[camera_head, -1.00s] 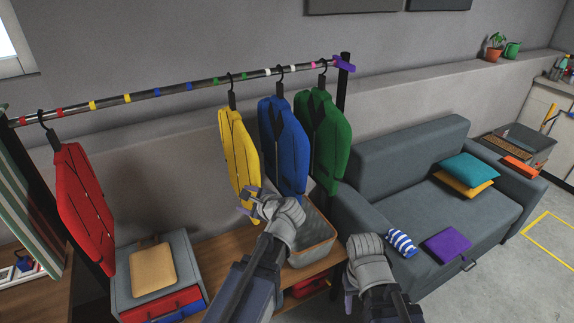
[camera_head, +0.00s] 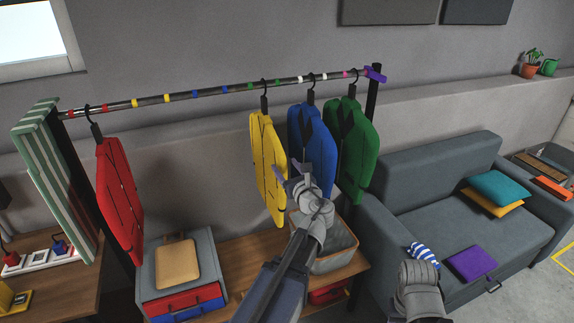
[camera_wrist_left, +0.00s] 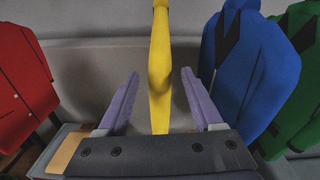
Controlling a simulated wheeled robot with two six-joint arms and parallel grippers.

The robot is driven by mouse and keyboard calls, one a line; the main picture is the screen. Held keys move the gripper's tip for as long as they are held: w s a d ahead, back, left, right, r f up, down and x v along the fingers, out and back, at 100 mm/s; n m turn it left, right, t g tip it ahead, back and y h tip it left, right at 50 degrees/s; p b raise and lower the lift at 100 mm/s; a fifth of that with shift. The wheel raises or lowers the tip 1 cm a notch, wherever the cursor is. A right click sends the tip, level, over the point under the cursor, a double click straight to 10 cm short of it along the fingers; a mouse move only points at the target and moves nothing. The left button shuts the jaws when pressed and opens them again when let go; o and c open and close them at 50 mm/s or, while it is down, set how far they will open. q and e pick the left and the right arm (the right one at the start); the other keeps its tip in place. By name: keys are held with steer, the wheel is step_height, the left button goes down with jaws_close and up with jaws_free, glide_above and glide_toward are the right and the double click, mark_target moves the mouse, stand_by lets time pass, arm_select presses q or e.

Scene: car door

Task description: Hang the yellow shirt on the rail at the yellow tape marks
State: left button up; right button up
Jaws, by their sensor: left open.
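The yellow shirt (camera_head: 268,165) hangs by its hook on the rail (camera_head: 215,91), between two green tape marks and left of the blue shirt (camera_head: 308,130). The two yellow tape marks, one here (camera_head: 135,103) and one here (camera_head: 167,98), are further left, with no hanger on them. My left gripper (camera_head: 290,178) is open in front of the yellow and blue shirts. In the left wrist view the yellow shirt (camera_wrist_left: 160,55) appears edge-on between my left gripper's spread purple fingers (camera_wrist_left: 161,75), without visible contact. My right wrist shows at the bottom; its jaws are hidden.
A red shirt (camera_head: 118,200) hangs at the rail's left, and a green shirt (camera_head: 352,150) at its right. A drawer box (camera_head: 150,268) and a grey bin (camera_head: 335,262) stand on the bench below. A sofa (camera_head: 410,220) is at right. The rail between red and yellow shirts is free.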

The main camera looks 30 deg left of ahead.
mark_target(276, 150)
arm_select(q)
steer(key=shift+w+a+r+m, duration=0.25)
steer(key=shift+r+m, duration=0.15)
steer(key=shift+m, duration=0.2)
steer(key=shift+x, duration=3.9)
steer(key=shift+r, duration=0.15)
steer(key=shift+c, duration=0.2)
jaws_close()
steer(key=shift+r, duration=0.15)
steer(key=shift+r+p, duration=0.25)
steer(key=shift+p, duration=0.15)
steer(key=shift+f, duration=0.2)
